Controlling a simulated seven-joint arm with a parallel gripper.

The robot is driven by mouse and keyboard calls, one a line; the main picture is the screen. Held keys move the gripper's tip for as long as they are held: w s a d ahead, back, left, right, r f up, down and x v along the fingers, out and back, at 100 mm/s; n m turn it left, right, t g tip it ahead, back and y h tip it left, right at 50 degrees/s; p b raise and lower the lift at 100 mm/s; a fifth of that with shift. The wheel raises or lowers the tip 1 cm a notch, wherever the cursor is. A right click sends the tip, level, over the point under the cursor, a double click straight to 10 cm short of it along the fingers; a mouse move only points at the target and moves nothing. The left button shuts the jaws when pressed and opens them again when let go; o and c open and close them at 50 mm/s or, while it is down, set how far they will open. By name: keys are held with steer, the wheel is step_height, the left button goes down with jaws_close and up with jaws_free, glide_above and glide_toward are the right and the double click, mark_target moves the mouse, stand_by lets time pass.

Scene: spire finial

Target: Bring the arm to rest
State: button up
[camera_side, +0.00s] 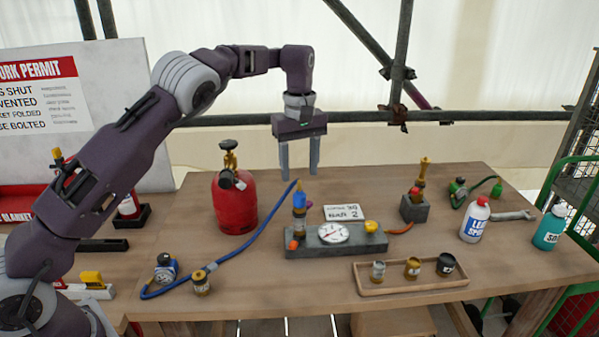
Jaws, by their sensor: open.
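My gripper (299,160) hangs above the middle of the wooden table (330,284), fingers pointing down. Its two grey fingers are apart with nothing between them. A fitting with a blue top (299,197) stands upright at the block's left end, just under the fingertips in the picture. I cannot tell the exact height of the gripper above it.
A red gas cylinder (233,207) stands left of the gripper, with a blue hose (247,241) curving across the table. A wooden tray (373,289) holds small jars at the front. A brass torch in a grey block (414,209) and two bottles (475,221) (549,229) stand right. Scaffold poles (401,50) rise behind.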

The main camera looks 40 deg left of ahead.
steer(key=s+d+r+m+t+h, duration=0.1)
steer(key=s+r+m, duration=0.2)
steer(key=s+r, duration=0.55)
steer(key=s+d+r+m+t, duration=0.1)
steer(key=s+r+m+t, duration=0.1)
steer(key=s+r, duration=0.6)
steer(key=s+d+f+m+t, duration=0.1)
steer(key=s+f+m, duration=0.2)
steer(key=s, duration=0.8)
steer(key=s+d+f+m+t+y, duration=0.1)
steer(key=s+f+m, duration=0.3)
steer(key=s, duration=0.7)
steer(key=shift+d+f+m+t, duration=0.15)
steer(key=shift+f+m+t, duration=0.15)
steer(key=shift+m, duration=0.1)
